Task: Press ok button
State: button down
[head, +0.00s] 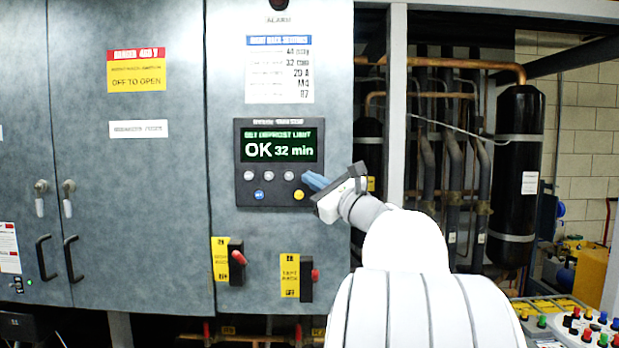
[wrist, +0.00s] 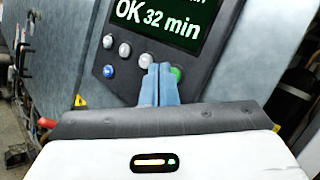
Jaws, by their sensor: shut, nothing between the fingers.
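The control panel (head: 279,200) is a dark unit on the grey cabinet, with a lit display (head: 279,148) reading "OK 32 min". Below it are several pale round buttons, a blue button (head: 258,195) and a yellow button (head: 299,194). In the wrist view a green button (wrist: 176,73) shows just right of my fingertips; in the head view my gripper hides it. I cannot read which button is marked OK. My gripper (head: 310,181) has blue fingers, shut and empty, at the panel's lower right. In the wrist view the fingertips (wrist: 160,72) overlap the button row; contact cannot be told.
A grey post (head: 396,110) and dark pipes stand to the right. A box of coloured buttons (head: 590,328) is at lower right.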

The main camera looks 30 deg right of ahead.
jog(key=shift+w+d, duration=0.25)
jog(key=shift+w, duration=0.05)
dwell(0.5)
jog(key=shift+s, duration=0.1)
jog(key=shift+s+a+b, duration=0.45)
jog(key=shift+s+b, duration=0.1)
jog(key=shift+b, duration=0.05)
jog(key=shift+s+a+b, duration=0.55)
jog(key=shift+s+a, duration=0.2)
jog(key=shift+s, duration=0.3)
jog(key=shift+s+a+b, duration=0.55)
jog(key=shift+s+a, duration=0.15)
jog(key=shift+s, duration=0.35)
